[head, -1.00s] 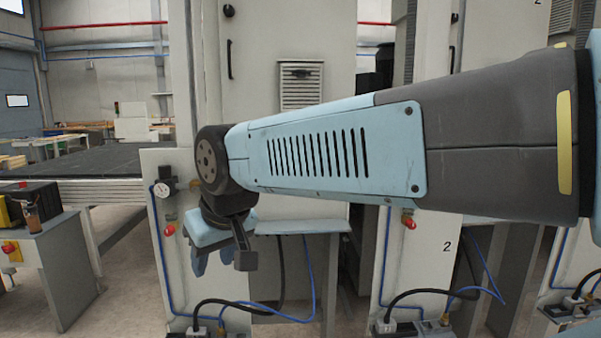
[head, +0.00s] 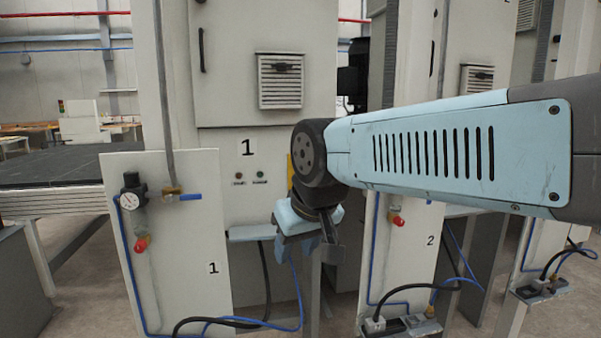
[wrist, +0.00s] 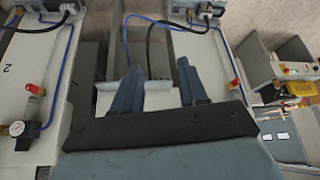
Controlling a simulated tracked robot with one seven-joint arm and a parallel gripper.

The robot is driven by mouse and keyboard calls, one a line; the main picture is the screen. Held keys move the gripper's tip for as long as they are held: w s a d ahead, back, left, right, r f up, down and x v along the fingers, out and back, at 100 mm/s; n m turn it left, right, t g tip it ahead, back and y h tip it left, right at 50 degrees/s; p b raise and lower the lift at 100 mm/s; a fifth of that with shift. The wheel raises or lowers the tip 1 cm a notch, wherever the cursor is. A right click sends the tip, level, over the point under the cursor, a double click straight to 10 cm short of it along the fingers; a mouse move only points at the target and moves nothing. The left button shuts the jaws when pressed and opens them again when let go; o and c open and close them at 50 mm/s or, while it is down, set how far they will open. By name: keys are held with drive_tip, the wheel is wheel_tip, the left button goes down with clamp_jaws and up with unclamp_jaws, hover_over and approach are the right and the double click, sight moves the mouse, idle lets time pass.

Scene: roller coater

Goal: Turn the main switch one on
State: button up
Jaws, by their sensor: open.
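Machine one is a grey cabinet (head: 265,130) marked with a black "1". Two small dark knobs, a left one (head: 238,176) and a right one (head: 260,175), sit below that number. A yellow patch (head: 290,172) shows on the cabinet's right side, mostly hidden behind my wrist joint. I cannot tell whether it belongs to the main switch, and no switch handle shows clearly. My gripper (head: 313,246) hangs low in front of the cabinet, below and right of the knobs. In the wrist view my gripper (wrist: 158,72) has its two blue fingers apart, with nothing between them.
A pale panel (head: 185,235) marked "1" stands at front left, with a gauge (head: 133,190) and red valve (head: 141,243). A grey ledge (head: 250,232) juts out beside my gripper. Cables hang below. Machine two's panel (head: 405,250) is to the right.

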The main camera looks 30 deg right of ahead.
drive_tip(key=shift+w+d, duration=0.1)
drive_tip(key=o, duration=0.3)
drive_tip(key=shift+w+d, duration=0.1)
drive_tip(key=shift+w, duration=0.35)
drive_tip(key=shift+o, duration=1.4)
drive_tip(key=w+d+t+h, duration=0.1)
drive_tip(key=w+d+t, duration=0.3)
drive_tip(key=w, duration=0.8)
drive_tip(key=w+d+t+h, duration=0.1)
drive_tip(key=w+d+t, duration=0.2)
drive_tip(key=w+d, duration=0.4)
drive_tip(key=w+f, duration=0.1)
drive_tip(key=w, duration=0.5)
drive_tip(key=shift+d+t+h, duration=0.15)
drive_tip(key=shift+t+h, duration=0.15)
drive_tip(key=shift+t, duration=0.1)
drive_tip(key=w+d+f+t+h, duration=0.1)
drive_tip(key=w+d+f+t, duration=0.25)
drive_tip(key=d, duration=0.25)
drive_tip(key=w+d+f+t+h, duration=0.1)
drive_tip(key=w+d+f+t, duration=0.15)
drive_tip(key=d+t, duration=0.3)
drive_tip(key=shift+n, duration=0.3)
drive_tip(key=x, duration=1.4)
drive_tip(key=shift+w+d+r, duration=0.1)
drive_tip(key=shift+w+r, duration=0.05)
drive_tip(key=shift+w, duration=0.2)
